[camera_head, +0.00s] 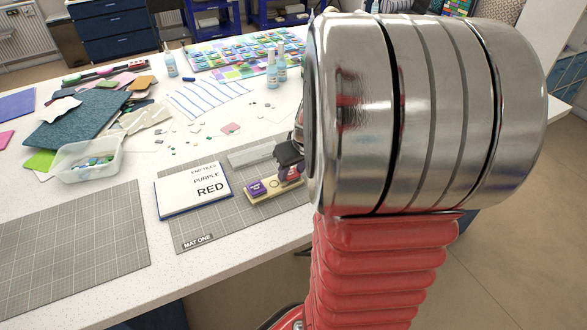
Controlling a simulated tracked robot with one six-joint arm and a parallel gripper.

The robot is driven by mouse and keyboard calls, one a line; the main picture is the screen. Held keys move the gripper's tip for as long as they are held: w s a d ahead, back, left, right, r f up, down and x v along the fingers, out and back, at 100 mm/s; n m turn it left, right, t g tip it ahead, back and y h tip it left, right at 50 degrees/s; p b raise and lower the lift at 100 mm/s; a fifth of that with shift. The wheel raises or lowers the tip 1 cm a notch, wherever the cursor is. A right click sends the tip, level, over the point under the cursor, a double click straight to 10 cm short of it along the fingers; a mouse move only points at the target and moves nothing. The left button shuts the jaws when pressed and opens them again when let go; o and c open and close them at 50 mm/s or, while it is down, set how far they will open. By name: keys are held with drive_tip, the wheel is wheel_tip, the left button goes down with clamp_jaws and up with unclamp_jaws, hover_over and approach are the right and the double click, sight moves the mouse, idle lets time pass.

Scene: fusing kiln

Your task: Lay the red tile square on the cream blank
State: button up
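The cream blank (264,196) lies on the grey gridded mat labelled MAT ONE (200,232). A purple tile (257,188) sits on the blank's left end, and a round mark shows beside it. My gripper (290,166) is over the right end of the blank, small and partly hidden behind my big metal arm joint. A small reddish patch shows at its fingertips, over the blank. I cannot tell whether it is the red tile, or whether the fingers are shut on it. The blank's far right end is hidden.
A white card reading "END TILES PURPLE RED" (194,190) lies left of the blank. A pale grey bar (253,153) lies behind it. A clear tub of glass pieces (87,160), a second mat (72,250), coloured sheets (80,122) and bottles (272,72) occupy the table.

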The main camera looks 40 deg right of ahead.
drive_tip(key=o, duration=0.3)
drive_tip(key=shift+o, duration=0.2)
drive_tip(key=shift+r, duration=0.1)
drive_tip(key=d+v, duration=0.1)
drive_tip(key=v, duration=1.1)
drive_tip(key=shift+a, duration=0.45)
drive_tip(key=shift+a, duration=0.1)
drive_tip(key=s+a+n, duration=0.1)
drive_tip(key=s+a, duration=0.2)
drive_tip(key=a, duration=1)
drive_tip(key=s+a+r+n+t+y, duration=0.1)
drive_tip(key=s+a, duration=0.1)
drive_tip(key=a, duration=1.1)
drive_tip(key=shift+s+r, duration=0.3)
drive_tip(key=shift+s, duration=0.05)
drive_tip(key=shift+d, duration=0.1)
